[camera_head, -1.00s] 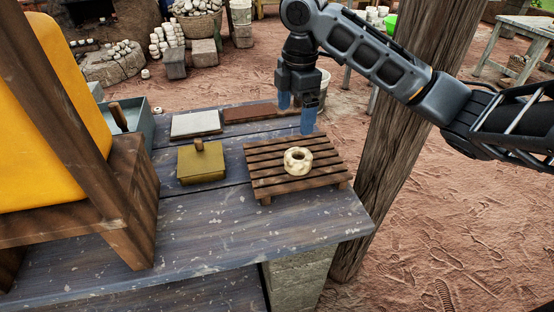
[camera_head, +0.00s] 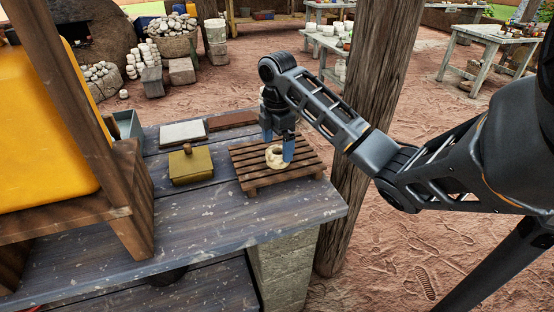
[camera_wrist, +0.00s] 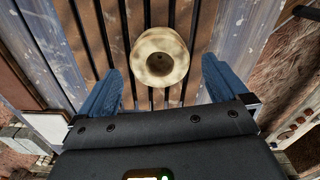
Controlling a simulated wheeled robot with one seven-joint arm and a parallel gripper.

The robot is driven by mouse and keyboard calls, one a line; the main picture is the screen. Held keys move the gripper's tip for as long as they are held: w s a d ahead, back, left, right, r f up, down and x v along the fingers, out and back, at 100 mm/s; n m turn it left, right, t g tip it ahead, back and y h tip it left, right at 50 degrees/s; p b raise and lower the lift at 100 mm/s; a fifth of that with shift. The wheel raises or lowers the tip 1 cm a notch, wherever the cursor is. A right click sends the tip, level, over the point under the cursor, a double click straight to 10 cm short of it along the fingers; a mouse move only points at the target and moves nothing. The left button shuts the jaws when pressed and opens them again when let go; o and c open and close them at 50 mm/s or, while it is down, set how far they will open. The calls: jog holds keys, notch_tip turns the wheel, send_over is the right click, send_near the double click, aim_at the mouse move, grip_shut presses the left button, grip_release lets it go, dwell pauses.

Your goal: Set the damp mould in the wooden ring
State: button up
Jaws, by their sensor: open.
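A pale cream, speckled round piece with a hollow centre, which looks like the mould, sits on the slatted wooden rack (camera_head: 250,160). I see this mould (camera_head: 276,163) upright in the head view, and from above in the wrist view (camera_wrist: 176,40). My gripper (camera_head: 277,150) is open above the rack, pointing down, its blue fingers on either side of the mould. In the wrist view the mould lies ahead between the fingertips (camera_wrist: 162,70), with a gap on both sides. I cannot make out a separate wooden ring.
Left of the rack are an olive box with a knob (camera_head: 191,166), a pale slab (camera_head: 183,132), a brown slab (camera_head: 231,120) and a yellow container (camera_head: 45,130) in a wooden frame. A thick post (camera_head: 365,120) stands right of the bench. The bench front (camera_head: 230,222) is clear.

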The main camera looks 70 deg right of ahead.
notch_tip(320, 180, down, 2)
jog(key=shift+f, duration=0.15)
jog(key=shift+c, duration=0.3)
jog(key=c, duration=1.2)
jog(key=shift+c, duration=0.5)
